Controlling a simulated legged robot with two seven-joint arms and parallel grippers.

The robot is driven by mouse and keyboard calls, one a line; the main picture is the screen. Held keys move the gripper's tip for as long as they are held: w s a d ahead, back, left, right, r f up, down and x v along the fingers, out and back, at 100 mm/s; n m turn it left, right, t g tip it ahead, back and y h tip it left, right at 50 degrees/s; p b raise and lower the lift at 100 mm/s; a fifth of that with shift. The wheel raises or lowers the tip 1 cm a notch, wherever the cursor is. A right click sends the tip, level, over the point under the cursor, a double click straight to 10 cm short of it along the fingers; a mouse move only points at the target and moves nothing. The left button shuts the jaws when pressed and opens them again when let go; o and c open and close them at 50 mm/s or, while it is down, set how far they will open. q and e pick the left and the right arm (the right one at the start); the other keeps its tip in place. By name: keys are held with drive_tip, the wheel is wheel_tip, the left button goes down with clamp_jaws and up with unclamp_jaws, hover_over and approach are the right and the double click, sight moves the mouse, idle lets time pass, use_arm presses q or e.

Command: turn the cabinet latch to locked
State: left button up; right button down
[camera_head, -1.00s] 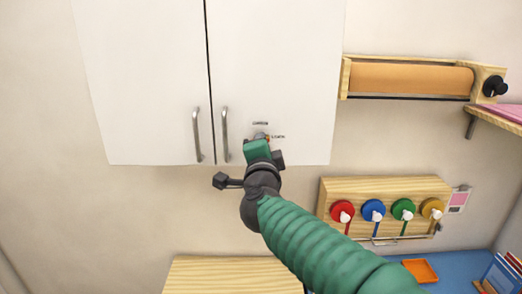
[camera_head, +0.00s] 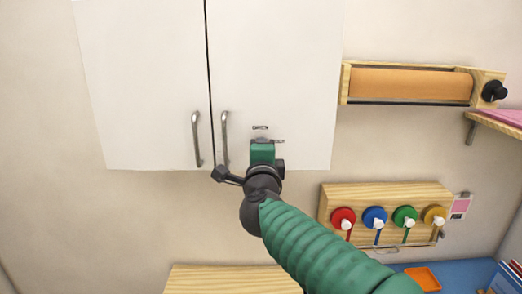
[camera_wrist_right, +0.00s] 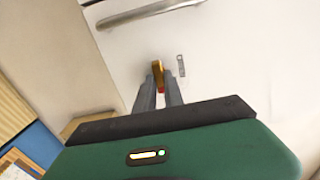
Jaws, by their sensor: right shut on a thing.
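The white cabinet (camera_head: 285,70) hangs on the wall with its two doors closed. The latch (camera_wrist_right: 157,72) shows in the right wrist view as a small gold piece with some red, between the grey fingertips. My right gripper (camera_wrist_right: 158,90) is shut on the latch at the cabinet's right door. In the head view the green and black right gripper (camera_head: 262,150) covers the latch, so its angle is hard to tell there. Small dark labels (camera_head: 260,127) sit just above and to the right of the gripper. My left gripper is not in view.
A metal door handle (camera_head: 225,138) stands just left of my right gripper, and another (camera_head: 197,138) is on the left door. A paper roll holder (camera_head: 410,84) is on the wall to the right. Below it is a wooden board (camera_head: 386,189) with several coloured round pieces.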

drive_tip(key=c, duration=1.7)
unclamp_jaws()
drive_tip(key=shift+f, duration=0.3)
drive_tip(key=shift+o, duration=1.3)
drive_tip(key=shift+w+r, duration=0.1)
drive_tip(key=s+b, duration=0.4)
drive_tip(key=s, duration=1.2)
drive_tip(key=shift+s, duration=0.4)
